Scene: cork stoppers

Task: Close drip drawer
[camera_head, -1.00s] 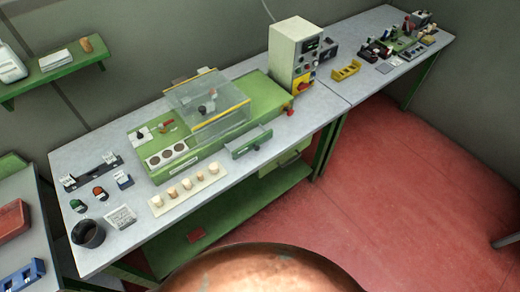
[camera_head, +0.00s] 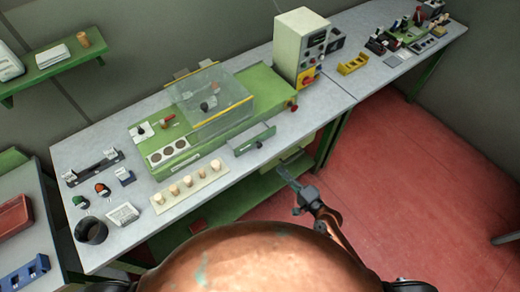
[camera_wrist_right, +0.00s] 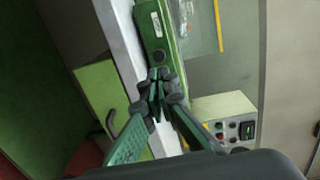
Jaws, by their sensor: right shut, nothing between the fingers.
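My left gripper is not in view.
A row of corks stands on a pale strip (camera_head: 208,185) left of the drawer. A green cabinet (camera_head: 290,160) sits under the bench; a green panel with a dark handle (camera_wrist_right: 113,125) shows in the wrist view. A control box (camera_head: 300,48) stands right. Red floor lies open right.

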